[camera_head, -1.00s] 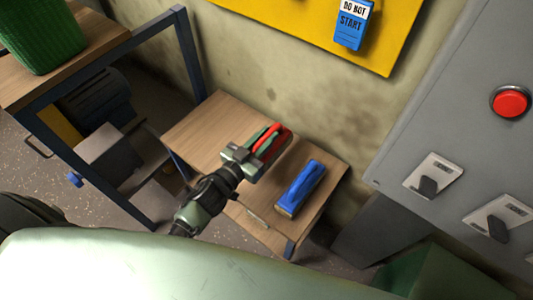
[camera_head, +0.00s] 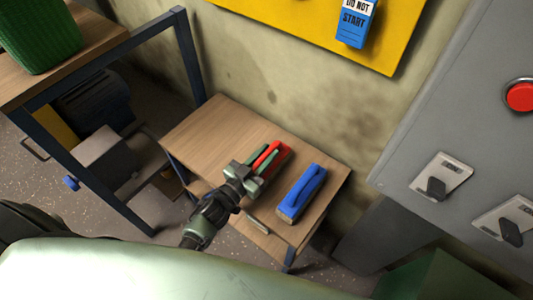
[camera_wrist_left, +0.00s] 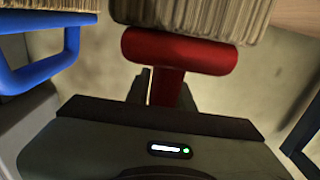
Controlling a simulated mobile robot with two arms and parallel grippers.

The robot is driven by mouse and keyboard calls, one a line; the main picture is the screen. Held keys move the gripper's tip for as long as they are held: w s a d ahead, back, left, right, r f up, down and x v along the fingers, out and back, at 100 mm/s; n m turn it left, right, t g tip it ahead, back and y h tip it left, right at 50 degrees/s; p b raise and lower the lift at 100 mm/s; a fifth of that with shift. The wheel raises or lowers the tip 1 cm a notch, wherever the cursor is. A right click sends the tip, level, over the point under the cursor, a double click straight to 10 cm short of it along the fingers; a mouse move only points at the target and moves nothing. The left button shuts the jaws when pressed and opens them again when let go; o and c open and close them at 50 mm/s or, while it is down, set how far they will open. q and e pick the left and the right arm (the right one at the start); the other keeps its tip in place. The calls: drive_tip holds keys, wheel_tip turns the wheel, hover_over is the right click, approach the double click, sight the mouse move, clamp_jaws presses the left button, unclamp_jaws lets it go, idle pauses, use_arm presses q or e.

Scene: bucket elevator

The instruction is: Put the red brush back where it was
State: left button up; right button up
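The red brush (camera_head: 276,158) is over the small wooden table (camera_head: 225,125), left of the blue brush (camera_head: 301,193) and roughly parallel to it. My left gripper (camera_head: 264,161) has its fingers on both sides of the red handle. In the left wrist view the red handle (camera_wrist_left: 166,88) stands between the fingers (camera_wrist_left: 165,92), with pale bristles (camera_wrist_left: 185,17) beyond it. The blue brush (camera_wrist_left: 42,72) shows at the left there. I cannot tell whether the red brush's bristles touch the tabletop. My right gripper is out of view.
A taller workbench (camera_head: 85,70) with a green basket (camera_head: 40,30) stands at the left. A grey control cabinet (camera_head: 440,110) with a red button (camera_head: 520,96) stands at the right. The wall is close behind the table. The table's left part is clear.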

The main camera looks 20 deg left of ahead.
use_arm(q)
drive_tip(key=shift+o, duration=1.2)
drive_tip(key=shift+r, duration=0.25)
drive_tip(key=v, duration=1.2)
